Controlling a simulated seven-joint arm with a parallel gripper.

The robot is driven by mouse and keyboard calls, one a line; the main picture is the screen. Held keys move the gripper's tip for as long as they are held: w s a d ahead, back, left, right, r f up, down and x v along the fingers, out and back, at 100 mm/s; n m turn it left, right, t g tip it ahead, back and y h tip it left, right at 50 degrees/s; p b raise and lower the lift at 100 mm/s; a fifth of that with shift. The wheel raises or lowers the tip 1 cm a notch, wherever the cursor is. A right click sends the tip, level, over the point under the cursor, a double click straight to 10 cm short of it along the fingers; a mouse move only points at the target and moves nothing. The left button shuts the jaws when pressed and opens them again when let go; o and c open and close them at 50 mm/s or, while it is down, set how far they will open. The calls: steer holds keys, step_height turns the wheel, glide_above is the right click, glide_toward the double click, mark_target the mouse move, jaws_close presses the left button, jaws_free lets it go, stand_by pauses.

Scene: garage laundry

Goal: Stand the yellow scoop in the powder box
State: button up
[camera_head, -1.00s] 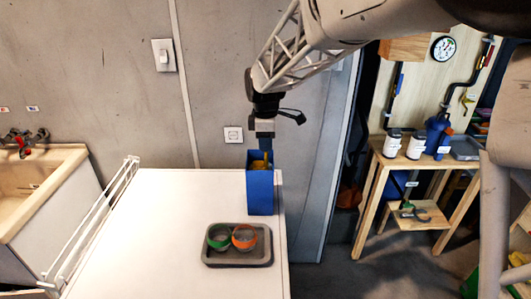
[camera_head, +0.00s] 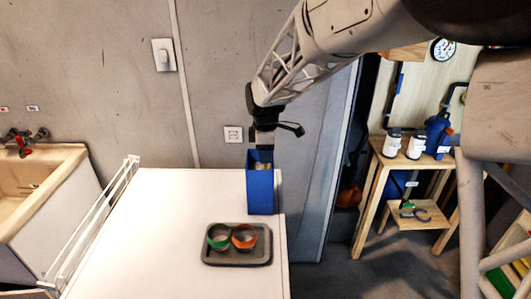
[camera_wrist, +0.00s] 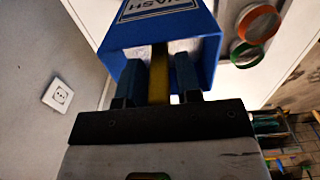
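The blue powder box (camera_head: 261,193) stands upright on the white table near its right edge. White powder shows inside it in the wrist view. The yellow scoop's handle (camera_wrist: 158,72) rises from inside the box, between my two fingers. My gripper (camera_wrist: 159,77) points down into the box mouth. Its dark fingers are either side of the handle, with narrow gaps visible, so it looks open. In the head view my gripper (camera_head: 263,156) is at the box's top. The scoop's bowl is hidden in the box.
A grey tray (camera_head: 237,259) with a green ring (camera_head: 219,237) and an orange ring (camera_head: 244,237) lies in front of the box. The table's left part (camera_head: 150,230) is clear. A white rail (camera_head: 90,215) runs along its left edge.

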steer(key=shift+o, duration=0.8)
steer(key=shift+r, duration=0.1)
step_height(320, 180, up, 12)
steer(key=shift+r, duration=0.1)
stand_by(0.8)
steer(key=s+d+r+m+t, duration=0.1)
steer(key=s+d+m, duration=0.4)
steer(key=s, duration=0.4)
steer(key=s+d+r+m, duration=0.1)
steer(key=s+d+m, duration=0.3)
steer(key=s+d, duration=0.35)
steer(key=s+d+f+m, duration=0.2)
steer(key=s+m, duration=0.1)
steer(key=s, duration=0.4)
steer(key=s+d+f+m+t, duration=0.1)
steer(key=s+d+f+m, duration=0.1)
steer(key=s, duration=0.5)
steer(key=s+d+f+m, duration=0.2)
steer(key=s+m, duration=0.2)
steer(key=s, duration=0.3)
steer(key=shift+f+t, duration=0.3)
steer(key=shift+f, duration=0.1)
